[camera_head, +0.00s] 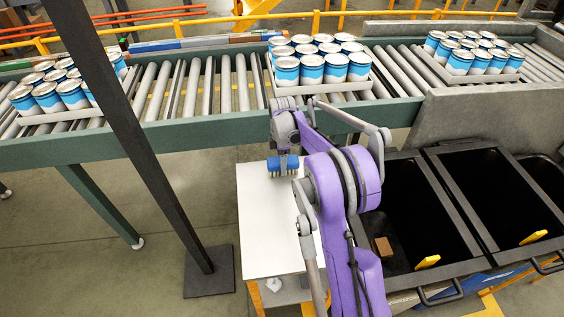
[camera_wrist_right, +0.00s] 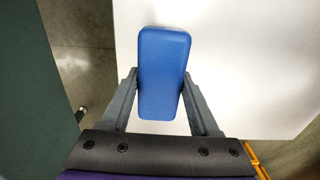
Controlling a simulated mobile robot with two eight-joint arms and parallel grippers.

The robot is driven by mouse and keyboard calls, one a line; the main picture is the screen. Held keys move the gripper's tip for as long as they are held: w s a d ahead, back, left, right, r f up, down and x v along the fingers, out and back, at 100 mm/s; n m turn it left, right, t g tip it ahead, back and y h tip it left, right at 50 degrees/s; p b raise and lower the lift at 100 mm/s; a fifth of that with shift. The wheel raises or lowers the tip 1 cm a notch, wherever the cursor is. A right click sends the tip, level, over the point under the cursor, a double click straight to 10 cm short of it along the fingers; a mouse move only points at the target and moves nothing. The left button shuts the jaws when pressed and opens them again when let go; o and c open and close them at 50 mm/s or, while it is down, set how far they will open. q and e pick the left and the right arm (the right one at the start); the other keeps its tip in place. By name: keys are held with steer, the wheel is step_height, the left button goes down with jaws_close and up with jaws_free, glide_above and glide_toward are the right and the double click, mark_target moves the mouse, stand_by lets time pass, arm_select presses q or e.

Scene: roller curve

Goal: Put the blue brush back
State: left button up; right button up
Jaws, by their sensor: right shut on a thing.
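The blue brush (camera_head: 283,164) has a blue back and pale bristles that point down. It is over the far part of the white table (camera_head: 262,225). In the right wrist view the brush (camera_wrist_right: 163,75) lies between the two grey fingers of my right gripper (camera_wrist_right: 160,92), which is shut on it. In the head view my purple right arm comes down from above the brush, and the gripper (camera_head: 284,160) is partly hidden. I cannot tell whether the bristles touch the table. My left gripper is not in view.
A roller conveyor (camera_head: 205,85) runs behind the table, bearing trays of blue-and-white cans (camera_head: 310,67). Black bins (camera_head: 405,215) stand to the right, one with a brown block (camera_head: 383,246) in it. A dark post (camera_head: 150,170) stands to the left of the table.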

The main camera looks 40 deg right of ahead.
steer(key=shift+f, duration=0.1)
steer(key=o, duration=1.4)
steer(key=shift+o, duration=0.2)
step_height(320, 180, up, 12)
steer(key=s+a+r+m+t, duration=0.1)
steer(key=s+a+r+m, duration=0.15)
steer(key=s+a, duration=0.35)
steer(key=s+a+r+m+t, duration=0.1)
steer(key=s+a+m, duration=0.2)
steer(key=a, duration=0.5)
steer(key=s+a+f+m+t, duration=0.1)
steer(key=s+a+f+m, duration=0.2)
steer(key=s, duration=0.5)
steer(key=s+a+f+m+t, duration=0.2)
steer(key=s+a+f+m, duration=0.1)
steer(key=s+a+f, duration=0.2)
steer(key=s+a, duration=0.2)
steer(key=s, duration=0.1)
steer(key=shift+s+m+p, duration=0.3)
steer(key=shift+m, duration=0.05)
